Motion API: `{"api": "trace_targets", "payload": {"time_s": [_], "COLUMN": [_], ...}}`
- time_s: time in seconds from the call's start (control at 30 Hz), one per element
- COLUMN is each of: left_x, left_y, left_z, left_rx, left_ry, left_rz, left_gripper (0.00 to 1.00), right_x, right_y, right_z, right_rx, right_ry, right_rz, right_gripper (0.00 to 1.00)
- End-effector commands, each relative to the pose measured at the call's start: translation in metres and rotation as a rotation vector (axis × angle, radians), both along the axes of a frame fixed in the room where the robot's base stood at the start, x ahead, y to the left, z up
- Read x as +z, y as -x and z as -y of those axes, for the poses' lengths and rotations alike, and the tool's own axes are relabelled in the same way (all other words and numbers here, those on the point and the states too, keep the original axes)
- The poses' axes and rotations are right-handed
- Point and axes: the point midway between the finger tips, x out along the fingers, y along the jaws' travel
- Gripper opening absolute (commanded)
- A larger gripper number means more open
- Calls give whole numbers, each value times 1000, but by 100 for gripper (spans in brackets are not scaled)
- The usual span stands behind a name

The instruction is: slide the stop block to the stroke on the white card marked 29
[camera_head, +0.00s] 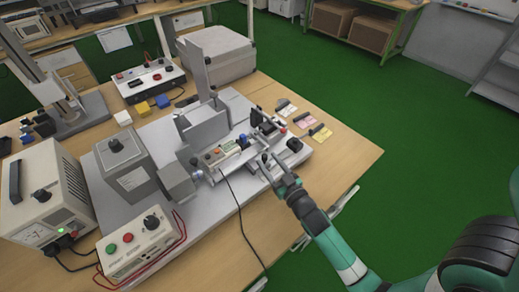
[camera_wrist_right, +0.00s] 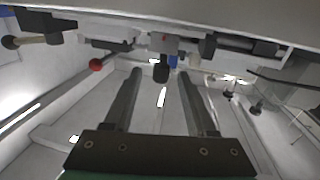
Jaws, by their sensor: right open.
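My right gripper (camera_head: 274,163) is open and empty beside the front side of the bench fixture (camera_head: 240,148). In the right wrist view its two fingers (camera_wrist_right: 160,78) stand apart, with a dark knob (camera_wrist_right: 161,70) beyond and between the tips; I cannot tell whether they touch it. This knob hangs from a rail assembly (camera_wrist_right: 225,42), and I cannot tell whether it belongs to the stop block. A white card (camera_head: 286,106) lies on the table beyond the fixture; no number or stroke on it is readable. My left gripper is not in view.
A pink card (camera_head: 303,119) and a yellow card (camera_head: 320,132) lie beside the white one. A black cable (camera_head: 241,222) runs over the table's front. A control box (camera_head: 140,245) and a grey block (camera_head: 127,165) stand left. The table's right corner is clear.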

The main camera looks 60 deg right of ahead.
Motion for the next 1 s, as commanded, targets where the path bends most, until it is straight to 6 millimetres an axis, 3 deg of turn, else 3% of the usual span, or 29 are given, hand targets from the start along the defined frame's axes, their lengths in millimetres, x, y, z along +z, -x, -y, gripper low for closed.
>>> {"api": "trace_targets", "payload": {"time_s": [0.1,0.3,0.63,0.93,1.0], "left_x": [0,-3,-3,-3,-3], "left_y": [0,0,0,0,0], "left_z": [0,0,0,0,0], "left_rx": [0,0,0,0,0], "left_ry": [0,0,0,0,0], "left_rz": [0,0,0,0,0], "left_gripper": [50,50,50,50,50], "right_x": [1,-1,0,0,0], "right_y": [-23,-46,-50,-50,-50], "right_z": [16,31,34,33,33], "right_rx": [0,0,0,0,0], "right_ry": [1,1,1,1,1], "right_rz": [2,0,-1,-1,-1], "right_gripper": [57,57,55,1,0]}}
